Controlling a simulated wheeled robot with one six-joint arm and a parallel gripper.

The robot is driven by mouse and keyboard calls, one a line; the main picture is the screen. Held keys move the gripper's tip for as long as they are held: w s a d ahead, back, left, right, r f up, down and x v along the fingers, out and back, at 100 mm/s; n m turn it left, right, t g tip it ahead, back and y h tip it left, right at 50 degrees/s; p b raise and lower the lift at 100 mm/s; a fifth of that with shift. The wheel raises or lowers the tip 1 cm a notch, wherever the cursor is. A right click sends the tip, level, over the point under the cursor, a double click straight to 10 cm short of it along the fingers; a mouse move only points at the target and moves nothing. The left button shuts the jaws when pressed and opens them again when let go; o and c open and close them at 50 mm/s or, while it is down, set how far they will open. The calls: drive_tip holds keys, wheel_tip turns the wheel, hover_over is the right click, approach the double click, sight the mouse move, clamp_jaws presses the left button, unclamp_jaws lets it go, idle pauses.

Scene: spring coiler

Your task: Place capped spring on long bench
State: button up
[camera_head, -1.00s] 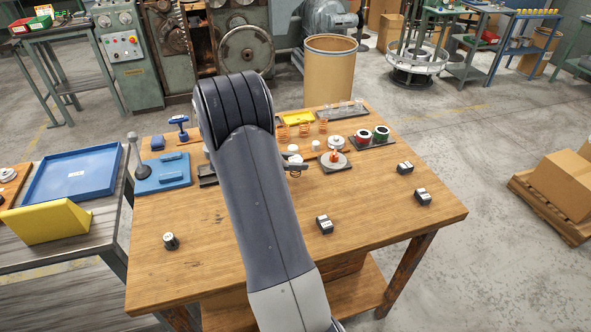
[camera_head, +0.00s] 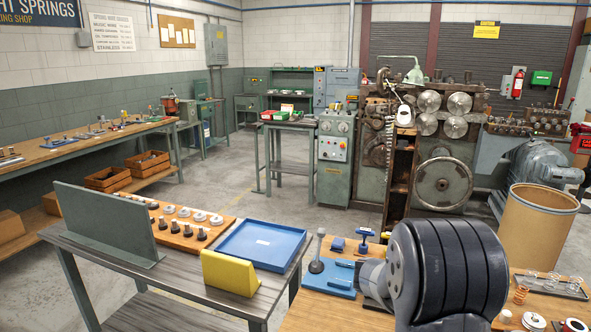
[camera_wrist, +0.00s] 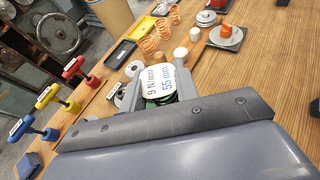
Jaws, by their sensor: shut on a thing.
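The capped spring (camera_wrist: 158,80) is in my gripper (camera_wrist: 157,92) in the wrist view. Its white top reads "9 N/mm 55 mm", and a bit of green shows below it. My gripper is shut on it; the fingertips are partly hidden by the wrist housing. In the head view my arm covers the gripper and spring. The long wooden bench (camera_head: 92,143) runs along the left wall in the head view, with small parts on its top, far from my arm. My arm is over the wooden work table (camera_head: 312,312) at lower right.
A grey side table (camera_head: 160,278) with a blue tray (camera_head: 262,245), yellow block (camera_head: 230,273) and upright panel stands between my arm and the bench. A brown drum (camera_head: 538,230) is at right. Open floor (camera_head: 250,190) lies in the middle. Loose orange springs (camera_wrist: 145,45) lie near my gripper.

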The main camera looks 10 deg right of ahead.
drive_tip(key=w+a+f+n+t+y, duration=0.1)
drive_tip(key=a+f+n+t+y, duration=0.1)
drive_tip(key=a, duration=0.6)
drive_tip(key=w+a+f+n+t+y, duration=0.1)
drive_tip(key=a+n+t+y, duration=0.3)
drive_tip(key=a, duration=0.5)
drive_tip(key=w+a+f+n+t+y, duration=0.1)
drive_tip(key=a+f+n+t+y, duration=0.1)
drive_tip(key=a+n, duration=0.4)
drive_tip(key=shift+w+a+f+t+y, duration=0.15)
drive_tip(key=shift+a+t, duration=0.2)
drive_tip(key=shift+a, duration=0.2)
drive_tip(key=shift+w+a+f+t+y, duration=0.1)
drive_tip(key=shift+a+t+y, duration=0.15)
drive_tip(key=shift+a, duration=0.25)
drive_tip(key=shift+w+a+f+t+y, duration=0.1)
drive_tip(key=shift+a+f+t, duration=0.05)
drive_tip(key=shift+a+t, duration=0.35)
drive_tip(key=shift+s+a+f, duration=0.1)
drive_tip(key=shift+s+a, duration=0.05)
drive_tip(key=shift+a, duration=0.3)
